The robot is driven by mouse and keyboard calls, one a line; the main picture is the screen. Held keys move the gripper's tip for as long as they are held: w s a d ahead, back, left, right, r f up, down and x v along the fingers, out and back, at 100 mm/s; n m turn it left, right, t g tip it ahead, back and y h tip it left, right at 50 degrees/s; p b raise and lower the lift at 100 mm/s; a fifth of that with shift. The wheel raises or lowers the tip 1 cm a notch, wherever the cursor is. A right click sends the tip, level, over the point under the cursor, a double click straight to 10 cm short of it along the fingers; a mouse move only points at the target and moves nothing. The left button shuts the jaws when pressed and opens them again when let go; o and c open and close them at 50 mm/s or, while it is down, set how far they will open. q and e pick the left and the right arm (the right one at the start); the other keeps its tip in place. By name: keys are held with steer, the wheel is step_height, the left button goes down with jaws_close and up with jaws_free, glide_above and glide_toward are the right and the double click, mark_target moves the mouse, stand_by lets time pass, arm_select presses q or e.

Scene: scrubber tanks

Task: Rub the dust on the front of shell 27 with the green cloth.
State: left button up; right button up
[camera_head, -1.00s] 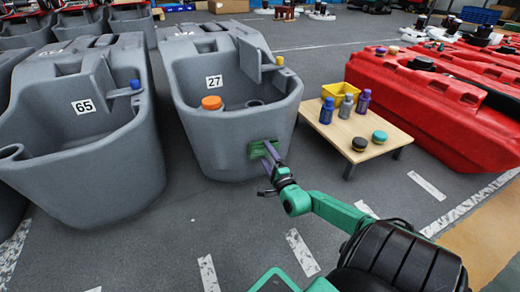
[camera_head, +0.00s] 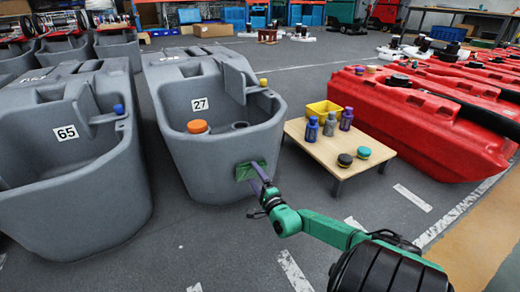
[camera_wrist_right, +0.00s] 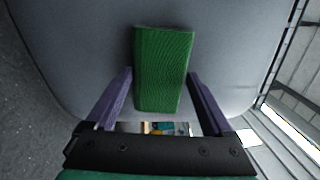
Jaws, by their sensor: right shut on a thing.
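Shell 27 (camera_head: 215,160) is a grey open tank with a white "27" label (camera_head: 200,104). My right gripper (camera_head: 258,172) is at the lower right of its front wall, its purple fingers shut on the green cloth (camera_head: 245,172). The cloth appears to lie against the wall. In the right wrist view, the green cloth (camera_wrist_right: 162,70) sits between the fingers of my right gripper (camera_wrist_right: 160,76), with the grey shell wall (camera_wrist_right: 235,55) behind it. I cannot make out any dust; the cloth hides part of the wall. My left gripper is not in view.
Shell 65 (camera_head: 75,195) stands to the left. An orange cap (camera_head: 197,127) is inside shell 27. To the right, a low wooden table (camera_head: 315,150) holds bottles, round tins and a yellow bin (camera_head: 323,109). Red tanks (camera_head: 420,125) lie beyond it. Floor in front is clear.

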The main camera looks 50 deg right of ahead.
steer(key=shift+w+a+r+p, duration=0.1)
steer(key=shift+w+a+p, duration=0.15)
steer(key=shift+a, duration=0.4)
steer(key=shift+w+a+p, duration=0.2)
steer(key=shift+a+p, duration=0.05)
steer(key=shift+a, duration=0.4)
steer(key=shift+w+a+p, duration=0.1)
steer(key=shift+w+a, duration=0.15)
steer(key=shift+a, duration=0.4)
steer(key=shift+w+a+p, duration=0.15)
steer(key=shift+w+a, duration=0.05)
steer(key=shift+a, duration=0.4)
steer(key=shift+w+a+p, duration=0.1)
steer(key=shift+w+a, duration=0.15)
steer(key=shift+a, duration=0.4)
steer(key=p+v, duration=0.3)
steer(key=v, duration=0.3)
steer(key=p+v, duration=0.1)
steer(key=v, duration=0.2)
